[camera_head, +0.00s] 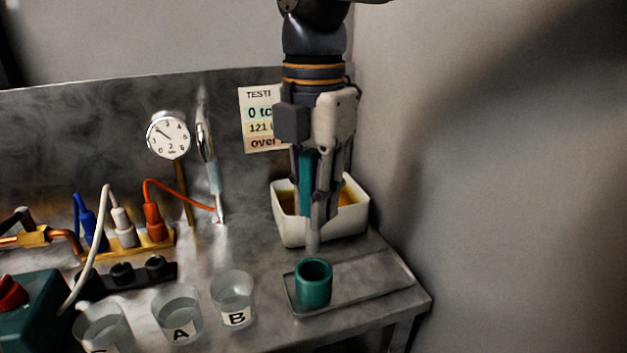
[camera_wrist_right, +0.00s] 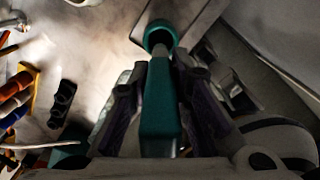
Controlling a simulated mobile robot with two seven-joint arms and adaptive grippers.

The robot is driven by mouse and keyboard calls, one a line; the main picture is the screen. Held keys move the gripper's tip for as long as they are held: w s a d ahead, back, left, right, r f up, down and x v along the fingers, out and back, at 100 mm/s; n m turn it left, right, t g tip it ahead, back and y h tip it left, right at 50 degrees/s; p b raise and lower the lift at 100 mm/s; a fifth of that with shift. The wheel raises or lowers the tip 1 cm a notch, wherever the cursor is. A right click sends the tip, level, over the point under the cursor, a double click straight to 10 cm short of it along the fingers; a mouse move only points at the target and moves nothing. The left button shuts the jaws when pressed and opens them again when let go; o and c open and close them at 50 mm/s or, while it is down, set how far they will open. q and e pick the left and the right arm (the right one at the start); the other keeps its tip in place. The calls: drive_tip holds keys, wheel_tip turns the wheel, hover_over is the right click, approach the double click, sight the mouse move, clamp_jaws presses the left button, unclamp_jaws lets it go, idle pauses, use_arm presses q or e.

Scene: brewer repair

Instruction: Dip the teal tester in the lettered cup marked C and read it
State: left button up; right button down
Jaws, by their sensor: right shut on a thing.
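The teal tester (camera_head: 306,182) is upright in my right gripper (camera_head: 318,212), which is shut on its body. Its grey probe tip points down, just above and behind the teal holder (camera_head: 314,287). In the right wrist view the tester (camera_wrist_right: 160,115) lies between the fingers, with the holder's round rim (camera_wrist_right: 159,32) beyond. The clear cup marked C (camera_head: 103,330) is at the bottom left, its letter partly cut off by the frame edge. Cup A (camera_head: 178,314) and cup B (camera_head: 233,299) stand to its right. My left gripper is not in view.
The holder stands on a grey tray (camera_head: 375,280) at the bench's right end. A white container (camera_head: 290,232) with amber contents is behind the gripper. A black socket strip (camera_head: 130,278), coloured plugs and a green box (camera_head: 35,315) crowd the left. A sign (camera_head: 258,118) and gauge (camera_head: 168,135) are behind.

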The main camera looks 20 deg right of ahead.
sight(313, 251)
drive_tip(key=shift+f, duration=3.35)
drive_tip(key=shift+f, duration=0.45)
drive_tip(key=c, duration=1.4)
unclamp_jaws()
drive_tip(key=shift+o, duration=0.3)
drive_tip(key=o, duration=0.5)
drive_tip(key=shift+r, duration=0.1)
drive_tip(key=shift+r, duration=3.4)
